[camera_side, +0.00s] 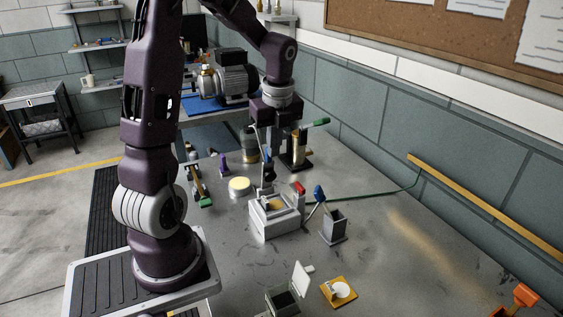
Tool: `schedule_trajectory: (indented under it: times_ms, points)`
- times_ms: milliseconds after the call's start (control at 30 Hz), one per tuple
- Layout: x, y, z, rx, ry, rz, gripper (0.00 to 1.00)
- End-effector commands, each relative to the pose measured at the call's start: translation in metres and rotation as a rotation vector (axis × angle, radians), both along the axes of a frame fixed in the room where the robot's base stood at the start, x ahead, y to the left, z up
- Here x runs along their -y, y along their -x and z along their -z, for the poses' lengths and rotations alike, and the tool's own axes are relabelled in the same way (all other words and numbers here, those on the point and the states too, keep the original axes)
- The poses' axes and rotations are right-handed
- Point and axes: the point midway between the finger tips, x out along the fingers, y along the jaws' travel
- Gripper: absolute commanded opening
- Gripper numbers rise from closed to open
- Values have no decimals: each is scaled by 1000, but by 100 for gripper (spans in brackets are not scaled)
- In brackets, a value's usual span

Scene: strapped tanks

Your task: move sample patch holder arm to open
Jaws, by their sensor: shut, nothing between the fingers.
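A grey block-like fixture (277,224) stands mid-bench with a tan patch (274,205) in its top. It looks like the sample patch holder, but I cannot be sure. A small red-tipped part (298,188) at its right back corner may be its arm; its position is too small to tell. My gripper (268,172) points down just behind and above the fixture, shut and empty. Its fingertips are dark and small, and I cannot tell whether they touch anything.
Strapped tanks (297,150) stand close behind my gripper. An orange plate (339,292) and an open-lidded box (284,299) are in front. The right bench is mostly clear.

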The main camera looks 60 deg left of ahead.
Motion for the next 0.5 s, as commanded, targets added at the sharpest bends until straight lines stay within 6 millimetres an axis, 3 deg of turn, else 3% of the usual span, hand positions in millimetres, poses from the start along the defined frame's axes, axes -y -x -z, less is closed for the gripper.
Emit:
schedule_trajectory:
  times_ms: [200,500]
  points:
    - [-34,0,-7,1,-1,-4,0]
    - [-69,1,-7,-2,0,-1,0]
